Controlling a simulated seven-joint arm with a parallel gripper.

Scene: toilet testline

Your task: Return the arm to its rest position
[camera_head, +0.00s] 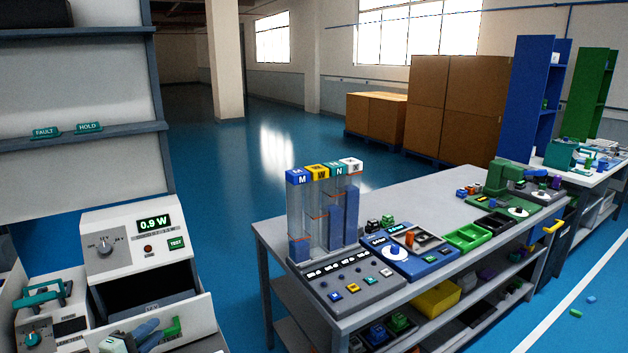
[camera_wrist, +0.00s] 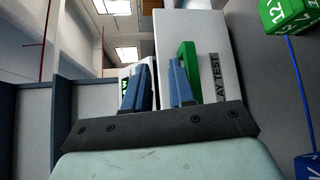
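In the head view my gripper (camera_head: 150,330) is at the bottom left, in front of the white tester (camera_head: 140,228). A green handle-like piece (camera_wrist: 190,60) is just beside the right finger, against a white panel marked "LAY TEST" (camera_wrist: 214,55). The green piece (camera_head: 173,327) also shows in the head view by the white drawer front (camera_head: 195,312). I cannot tell whether a finger touches it. The rest of the arm is hidden.
The tester's display reads 0.9 W, with a dark opening below. A small device with a teal clamp (camera_head: 42,293) stands left. A green block (camera_wrist: 286,14) and a blue block (camera_wrist: 307,166) lie right in the wrist view. Blue floor separates the tester from the grey workbench (camera_head: 400,200).

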